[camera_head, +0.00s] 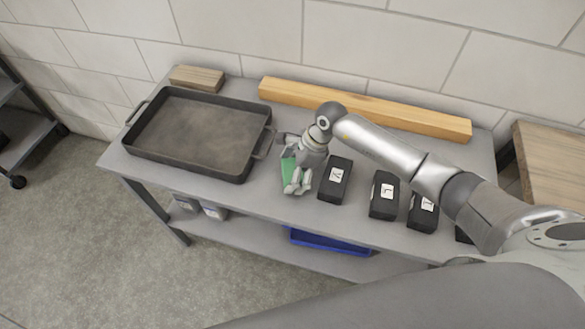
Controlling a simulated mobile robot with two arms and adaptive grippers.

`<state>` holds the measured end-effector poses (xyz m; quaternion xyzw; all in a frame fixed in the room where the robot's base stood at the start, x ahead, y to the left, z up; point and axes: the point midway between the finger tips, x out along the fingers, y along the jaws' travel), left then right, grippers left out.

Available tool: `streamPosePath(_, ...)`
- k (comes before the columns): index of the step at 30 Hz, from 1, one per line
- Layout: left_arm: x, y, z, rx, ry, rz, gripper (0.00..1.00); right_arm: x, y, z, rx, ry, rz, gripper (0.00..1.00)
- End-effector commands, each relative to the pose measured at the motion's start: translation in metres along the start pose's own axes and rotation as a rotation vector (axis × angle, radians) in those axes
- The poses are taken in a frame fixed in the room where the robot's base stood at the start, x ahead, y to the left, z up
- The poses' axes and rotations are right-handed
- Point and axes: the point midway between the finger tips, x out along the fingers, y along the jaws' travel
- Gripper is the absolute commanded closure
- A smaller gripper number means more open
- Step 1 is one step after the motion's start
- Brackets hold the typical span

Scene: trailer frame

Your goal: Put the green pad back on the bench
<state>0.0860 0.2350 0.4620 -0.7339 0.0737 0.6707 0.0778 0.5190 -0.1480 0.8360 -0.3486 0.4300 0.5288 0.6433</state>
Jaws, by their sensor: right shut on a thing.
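The green pad (288,169) shows under and beside my right gripper (297,188), which is partly in front of it. My right gripper is shut on the pad, at the bench top between the black tray and the black blocks. Whether the pad touches the bench surface I cannot tell. The grey bench (265,205) stands against the tiled wall. My left gripper is not in view.
A black tray (246,170) with handles fills the left of the bench. Several black labelled blocks, the nearest one (335,181), stand right of the gripper. A long wooden beam (400,112) and a small wooden block (197,78) lie at the back. A blue bin (330,243) sits on the lower shelf.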

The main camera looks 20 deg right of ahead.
Motion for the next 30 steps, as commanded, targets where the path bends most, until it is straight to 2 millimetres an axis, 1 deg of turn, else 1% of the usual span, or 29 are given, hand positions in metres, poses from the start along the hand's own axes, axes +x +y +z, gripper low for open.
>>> streamPosePath(8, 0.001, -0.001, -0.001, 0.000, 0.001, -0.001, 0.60, 0.001, 0.000, -0.001, 0.000, 0.000, -0.001, 0.34)
streamPosePath(11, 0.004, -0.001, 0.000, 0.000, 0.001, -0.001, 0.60, 0.005, 0.000, -0.002, 0.000, 0.000, -0.001, 0.34)
streamPosePath(12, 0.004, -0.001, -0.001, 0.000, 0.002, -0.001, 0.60, 0.004, 0.000, -0.002, 0.000, 0.000, -0.001, 0.09)
streamPosePath(14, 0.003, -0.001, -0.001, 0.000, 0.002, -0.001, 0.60, 0.003, 0.000, -0.002, 0.000, 0.000, -0.001, 0.01)
streamPosePath(25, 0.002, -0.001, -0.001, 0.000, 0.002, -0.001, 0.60, 0.003, 0.000, -0.002, 0.000, 0.000, -0.001, 0.00)
streamPosePath(28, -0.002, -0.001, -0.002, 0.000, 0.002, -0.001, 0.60, -0.001, 0.000, 0.000, 0.000, 0.000, -0.001, 0.00)
streamPosePath(30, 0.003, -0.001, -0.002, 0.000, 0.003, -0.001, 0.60, -0.005, -0.002, -0.002, -0.001, 0.000, -0.004, 0.00)
